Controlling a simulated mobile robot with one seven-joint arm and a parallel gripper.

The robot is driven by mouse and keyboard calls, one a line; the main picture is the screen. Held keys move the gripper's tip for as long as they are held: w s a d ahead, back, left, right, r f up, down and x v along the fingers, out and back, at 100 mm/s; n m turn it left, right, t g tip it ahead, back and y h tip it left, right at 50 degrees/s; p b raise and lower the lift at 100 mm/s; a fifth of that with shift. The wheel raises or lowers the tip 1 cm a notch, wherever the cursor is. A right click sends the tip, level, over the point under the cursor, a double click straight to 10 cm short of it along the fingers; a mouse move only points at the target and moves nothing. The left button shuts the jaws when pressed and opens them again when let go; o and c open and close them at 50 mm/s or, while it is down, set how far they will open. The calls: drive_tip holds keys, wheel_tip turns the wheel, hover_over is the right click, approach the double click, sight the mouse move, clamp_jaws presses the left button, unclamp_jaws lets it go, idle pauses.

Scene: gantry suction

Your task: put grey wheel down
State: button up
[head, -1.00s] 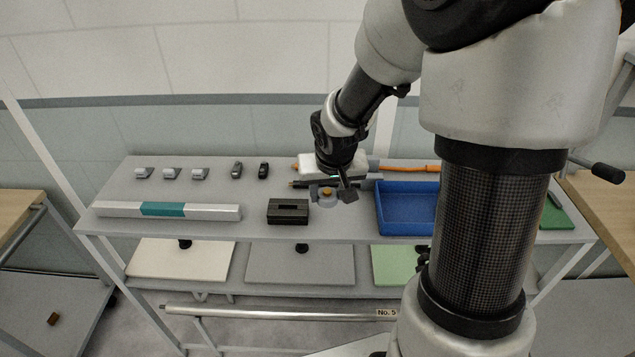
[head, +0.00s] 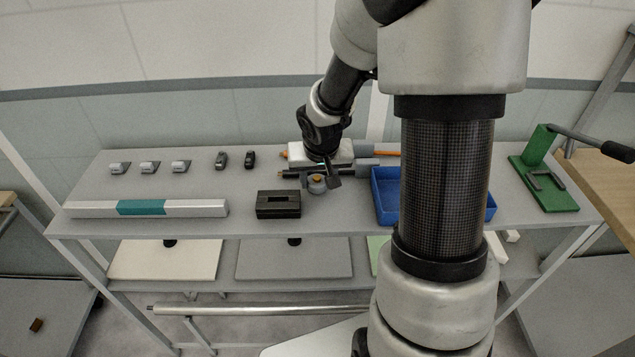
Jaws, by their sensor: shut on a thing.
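The arm's wrist and dark fingers hide part of the wheel. I cannot tell whether its underside touches the shelf.
A black slotted block (head: 278,204) stands close left of the wheel, a blue tray (head: 384,207) close right. A green fixture (head: 545,185) stands far right. Bare shelf shows in front.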

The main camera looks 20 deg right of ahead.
drive_tip(key=shift+f, duration=0.25)
drive_tip(key=shift+f, duration=0.15)
drive_tip(key=o, duration=1.1)
